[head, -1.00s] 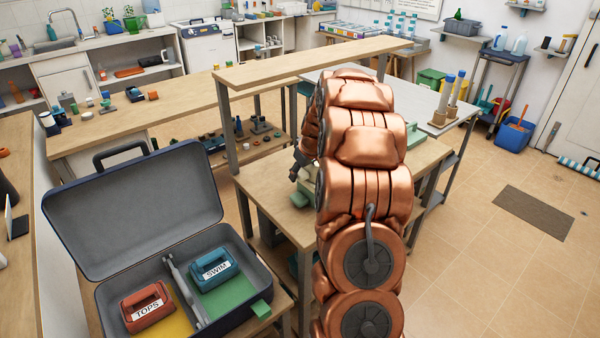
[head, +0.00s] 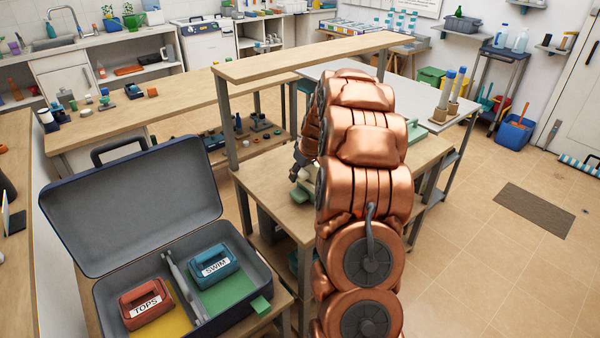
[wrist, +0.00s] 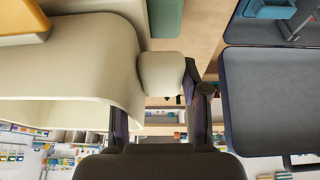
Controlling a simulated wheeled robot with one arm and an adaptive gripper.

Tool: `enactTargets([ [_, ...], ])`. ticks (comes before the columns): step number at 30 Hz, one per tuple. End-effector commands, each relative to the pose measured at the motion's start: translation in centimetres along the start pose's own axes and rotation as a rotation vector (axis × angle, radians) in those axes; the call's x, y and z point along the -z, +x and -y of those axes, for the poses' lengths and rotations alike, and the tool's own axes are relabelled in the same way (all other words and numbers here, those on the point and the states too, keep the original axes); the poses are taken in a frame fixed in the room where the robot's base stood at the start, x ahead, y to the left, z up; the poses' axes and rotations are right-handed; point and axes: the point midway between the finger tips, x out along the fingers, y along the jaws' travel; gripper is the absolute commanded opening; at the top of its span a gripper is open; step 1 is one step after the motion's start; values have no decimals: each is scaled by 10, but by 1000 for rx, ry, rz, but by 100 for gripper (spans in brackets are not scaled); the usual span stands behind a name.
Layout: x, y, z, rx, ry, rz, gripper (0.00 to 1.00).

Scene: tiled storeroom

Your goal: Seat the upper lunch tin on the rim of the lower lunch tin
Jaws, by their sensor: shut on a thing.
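A cream rounded tin (wrist: 85,60) fills the upper left of the wrist view, with a hollow-looking side facing the lower left. My gripper (wrist: 162,100) is shut on a small cream rounded part (wrist: 162,73), which appears to belong to this tin. A green block (wrist: 166,16) and a yellow-orange piece (wrist: 20,22) show at the top edge; I cannot tell which belongs to which tin. In the head view my copper arm hides most of the tins. Only a green part (head: 301,193) shows low beside the arm on the wooden bench. Contact between the tins is hidden.
An open dark case (head: 130,210) stands left of my arm, holding a red TOPS box (head: 146,304) and a teal SWIM box (head: 214,266). A raised wooden shelf (head: 300,58) spans behind my arm.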

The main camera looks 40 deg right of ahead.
Motion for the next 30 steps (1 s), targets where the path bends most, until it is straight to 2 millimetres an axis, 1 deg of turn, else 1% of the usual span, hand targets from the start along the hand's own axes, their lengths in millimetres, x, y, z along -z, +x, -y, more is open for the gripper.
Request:
enactTargets([
  [9, -2, 6, 0, -1, -1, -1, 0],
  [10, -2, 6, 0, -1, -1, -1, 46],
  [18, -2, 6, 0, 0, 0, 0, 74],
  [27, -2, 6, 0, 0, 0, 0, 74],
  [30, -2, 2, 0, 0, 0, -1, 74],
])
